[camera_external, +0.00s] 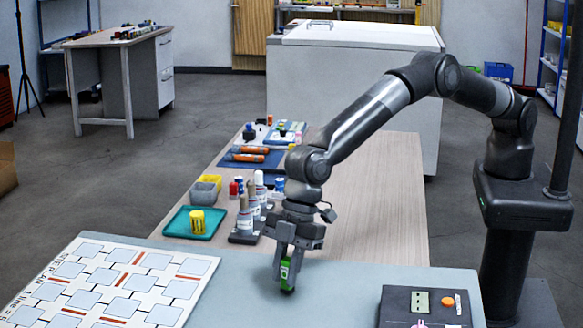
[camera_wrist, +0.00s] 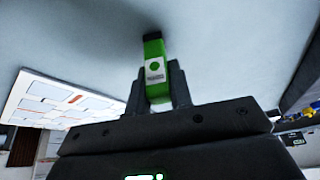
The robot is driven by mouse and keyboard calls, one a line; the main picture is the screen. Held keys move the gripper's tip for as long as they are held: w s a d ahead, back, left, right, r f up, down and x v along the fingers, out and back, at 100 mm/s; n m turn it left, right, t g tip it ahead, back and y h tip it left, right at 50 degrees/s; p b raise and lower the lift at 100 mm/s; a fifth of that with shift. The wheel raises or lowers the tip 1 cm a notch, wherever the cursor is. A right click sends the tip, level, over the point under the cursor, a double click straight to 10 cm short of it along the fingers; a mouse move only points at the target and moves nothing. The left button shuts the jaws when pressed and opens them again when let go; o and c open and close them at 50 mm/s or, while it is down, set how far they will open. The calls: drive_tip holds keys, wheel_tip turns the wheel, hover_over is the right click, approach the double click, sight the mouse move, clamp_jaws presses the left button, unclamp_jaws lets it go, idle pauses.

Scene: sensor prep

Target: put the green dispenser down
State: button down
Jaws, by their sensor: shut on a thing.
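My gripper (camera_external: 287,262) points down over the pale blue-grey table top (camera_external: 350,287) and is shut on the green dispenser (camera_external: 286,276). The dispenser is upright, green with a white label and a dark lower end. In the wrist view the dispenser (camera_wrist: 154,62) sits between the two fingers (camera_wrist: 156,88), with its dark end away from the gripper. Its lower end is at or just above the table top; I cannot tell whether it touches.
A white site plan board (camera_external: 110,283) lies to the left. A dark box (camera_external: 427,306) with an orange button is at the right. Behind are a bottle rack (camera_external: 245,238), a teal tray (camera_external: 181,224) and a blue mat (camera_external: 236,163). The table around the dispenser is clear.

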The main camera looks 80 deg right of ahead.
drive_tip(key=c, duration=1.3)
unclamp_jaws()
drive_tip(key=shift+f, duration=0.1)
drive_tip(key=v, duration=1.2)
drive_tip(key=shift+d, duration=0.15)
